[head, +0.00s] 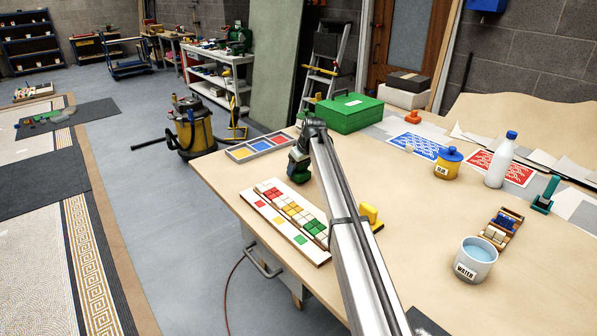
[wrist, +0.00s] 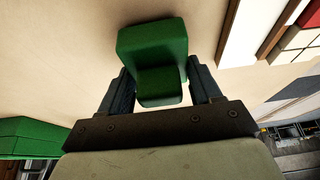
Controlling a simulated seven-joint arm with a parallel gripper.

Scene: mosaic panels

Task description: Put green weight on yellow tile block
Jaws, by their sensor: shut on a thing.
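My gripper (wrist: 162,82) is shut on the green weight (wrist: 152,40), a stepped green block between the two dark fingers in the wrist view. In the head view, the green weight (head: 298,171) shows below my gripper (head: 300,152), just behind the tile board. Whether it touches the table I cannot tell. The yellow tile block (head: 292,212) sits on the white tile board (head: 262,207), between the red tile block (head: 271,190) and the green tile block (head: 314,227). Nothing rests on the yellow tile block. The tile board's edge shows at the wrist view's upper right (wrist: 240,35).
A yellow stepped block (head: 370,214) stands right of the board, partly behind my arm. A sorting tray (head: 235,154) lies behind the board. A green box (head: 349,113) stands farther back. A water cup (head: 476,262) and white bottle (head: 501,162) stand at the right.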

